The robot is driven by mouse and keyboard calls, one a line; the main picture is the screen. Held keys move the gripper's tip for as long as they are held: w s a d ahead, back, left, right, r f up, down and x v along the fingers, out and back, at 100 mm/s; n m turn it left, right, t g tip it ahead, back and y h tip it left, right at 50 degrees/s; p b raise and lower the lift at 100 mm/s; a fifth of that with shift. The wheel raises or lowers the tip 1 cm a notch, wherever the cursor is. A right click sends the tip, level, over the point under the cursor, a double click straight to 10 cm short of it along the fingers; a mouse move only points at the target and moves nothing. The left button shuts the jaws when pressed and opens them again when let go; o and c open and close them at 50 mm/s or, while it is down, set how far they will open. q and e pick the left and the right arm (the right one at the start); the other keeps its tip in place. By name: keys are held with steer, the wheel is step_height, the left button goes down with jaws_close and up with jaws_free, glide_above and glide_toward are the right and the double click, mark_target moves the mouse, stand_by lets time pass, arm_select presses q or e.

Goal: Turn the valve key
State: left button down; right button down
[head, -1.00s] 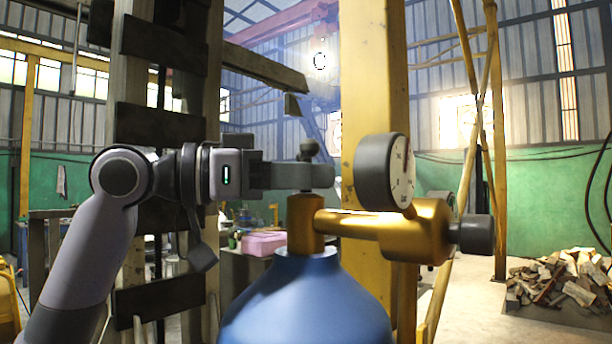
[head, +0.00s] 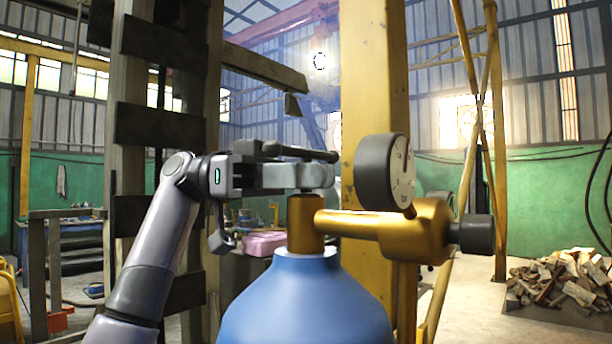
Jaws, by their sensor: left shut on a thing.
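The valve key (head: 308,152) is a dark grey bar above the brass valve (head: 305,222) on top of a blue gas cylinder (head: 305,305). The key's bar now lies mostly across the picture. My left gripper (head: 318,176) comes in from the left, level with the top of the valve, and is shut on the key. Its fingers hide the key's lower part and the place where it meets the valve. A round gauge (head: 400,172) and a dark end cap (head: 472,235) sit on the brass body to the right. My right gripper does not show.
A yellow post (head: 372,90) stands close behind the cylinder. A dark-banded upright (head: 165,120) stands behind my left arm. A firewood heap (head: 565,290) lies on the floor at the right. A pink box (head: 264,243) is farther back.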

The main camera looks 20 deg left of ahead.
arm_select(q)
steer(key=shift+m+g, duration=0.3)
steer(key=shift+g, duration=0.2)
steer(key=c, duration=1.2)
jaws_free()
steer(key=a, duration=0.4)
steer(key=w+a, duration=0.1)
steer(key=a, duration=0.2)
steer(key=shift+w, duration=0.1)
